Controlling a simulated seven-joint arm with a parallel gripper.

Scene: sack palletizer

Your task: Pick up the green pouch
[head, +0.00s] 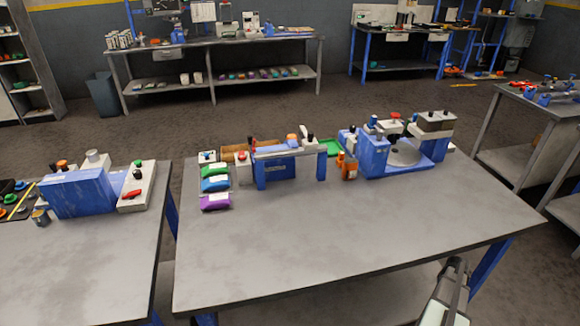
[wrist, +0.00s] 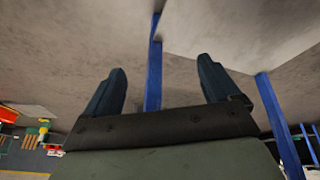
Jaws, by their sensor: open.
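The green pouch (head: 214,170) lies near the back left corner of the grey table. It is the rearmost of a row of pouches, with a blue pouch (head: 215,184) and a purple pouch (head: 215,201) in front of it. My gripper (head: 456,265) is at the table's front right edge, far from the green pouch. In the wrist view my gripper (wrist: 160,66) has its two dark fingers spread apart with nothing between them. The green pouch cannot be made out in the wrist view.
A blue and white machine (head: 290,165) stands right of the pouches, with an orange bottle (head: 350,169) and a larger blue machine (head: 403,152) beyond. A small box (head: 207,156) sits behind the green pouch. The table's front and middle are clear.

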